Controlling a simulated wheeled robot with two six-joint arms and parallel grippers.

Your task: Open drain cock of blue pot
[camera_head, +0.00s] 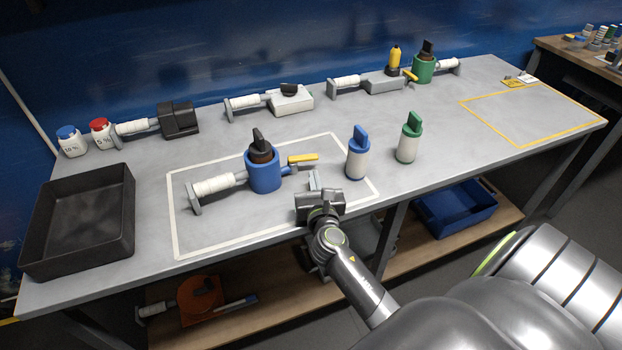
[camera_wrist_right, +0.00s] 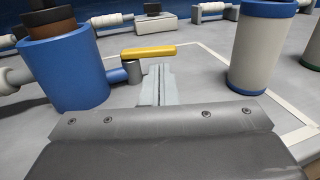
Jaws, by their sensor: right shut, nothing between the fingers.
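The blue pot (camera_head: 263,174) stands inside the white outlined area, with a black-handled plug on top and a white-ribbed handle to its left. Its drain cock has a yellow lever (camera_head: 303,158) on a short blue and grey outlet at the pot's right. In the right wrist view, the blue pot (camera_wrist_right: 65,72) is at the left and the yellow lever (camera_wrist_right: 149,52) lies sideways just beyond the fingertips. My right gripper (camera_head: 314,181) is shut and empty, its fingertips (camera_wrist_right: 158,70) near the lever; I cannot tell whether they touch. My left gripper is not in view.
A blue-topped bottle (camera_head: 357,155) stands right of the gripper, with a green-topped bottle (camera_head: 408,140) farther right. A black tray (camera_head: 80,222) sits at the left. Other fixtures and a green pot (camera_head: 424,69) line the back. The yellow outlined area (camera_head: 530,113) is mostly clear.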

